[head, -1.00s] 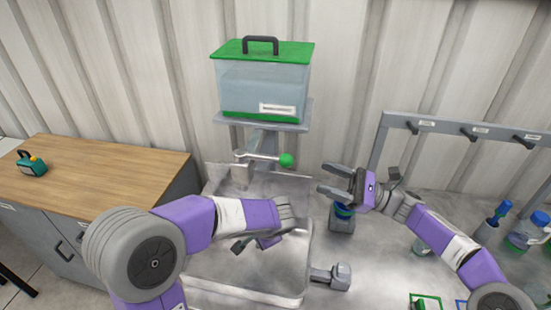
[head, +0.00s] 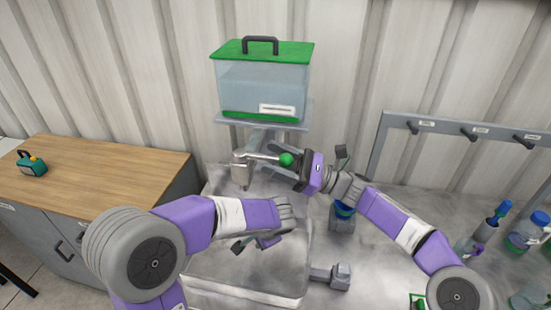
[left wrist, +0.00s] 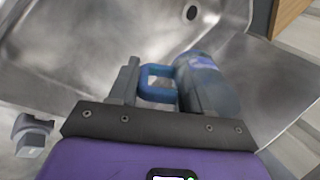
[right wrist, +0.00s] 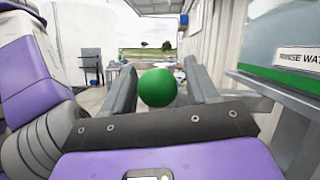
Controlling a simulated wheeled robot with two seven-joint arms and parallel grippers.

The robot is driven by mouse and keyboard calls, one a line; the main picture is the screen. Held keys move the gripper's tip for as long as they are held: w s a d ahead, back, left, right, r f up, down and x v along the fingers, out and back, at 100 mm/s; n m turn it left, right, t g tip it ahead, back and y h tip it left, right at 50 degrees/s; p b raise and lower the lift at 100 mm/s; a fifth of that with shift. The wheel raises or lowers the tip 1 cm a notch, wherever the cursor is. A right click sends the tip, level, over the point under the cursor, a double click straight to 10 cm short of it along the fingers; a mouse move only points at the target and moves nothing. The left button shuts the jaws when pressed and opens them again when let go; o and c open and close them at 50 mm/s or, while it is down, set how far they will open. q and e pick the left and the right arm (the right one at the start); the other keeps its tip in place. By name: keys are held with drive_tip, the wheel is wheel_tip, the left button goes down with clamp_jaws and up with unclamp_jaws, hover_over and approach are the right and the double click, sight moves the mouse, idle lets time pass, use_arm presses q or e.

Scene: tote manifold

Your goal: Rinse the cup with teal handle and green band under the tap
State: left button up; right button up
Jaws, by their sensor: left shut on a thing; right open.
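My left gripper (head: 264,240) is low over the metal sink (head: 215,265), and its arm hides most of what it holds in the head view. In the left wrist view its fingers are shut on the blue-teal handle (left wrist: 158,84) of a cup (left wrist: 208,76). The cup's body is right of the handle; its green band cannot be made out. The tap (head: 240,172) has a lever ending in a green ball (head: 286,159). My right gripper (head: 287,168) is open at this ball. In the right wrist view the ball (right wrist: 157,87) is between its spread fingers.
A clear water tank (head: 262,92) with a green lid stands above the tap. A grey block (head: 342,222) with a blue-green ringed item is right of the sink. Bottles (head: 522,235) stand far right, below a hook rack (head: 470,132). A wooden-topped cabinet (head: 100,175) is left.

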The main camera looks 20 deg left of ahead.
drive_tip(key=shift+a+r, duration=0.1)
drive_tip(key=shift+a, duration=0.05)
clamp_jaws()
drive_tip(key=shift+s, duration=0.1)
idle(0.3)
drive_tip(key=shift+s+m+t+y, duration=0.15)
drive_tip(key=shift+s+m+t, duration=0.15)
drive_tip(key=shift+t, duration=0.4)
drive_tip(key=shift+s+m+t+y, duration=0.15)
drive_tip(key=shift+m+t, duration=0.3)
drive_tip(key=shift+t, duration=0.25)
drive_tip(key=shift+s+m+t+y, duration=0.1)
drive_tip(key=shift+s+m+t, duration=0.2)
drive_tip(key=shift+t, duration=0.4)
unclamp_jaws()
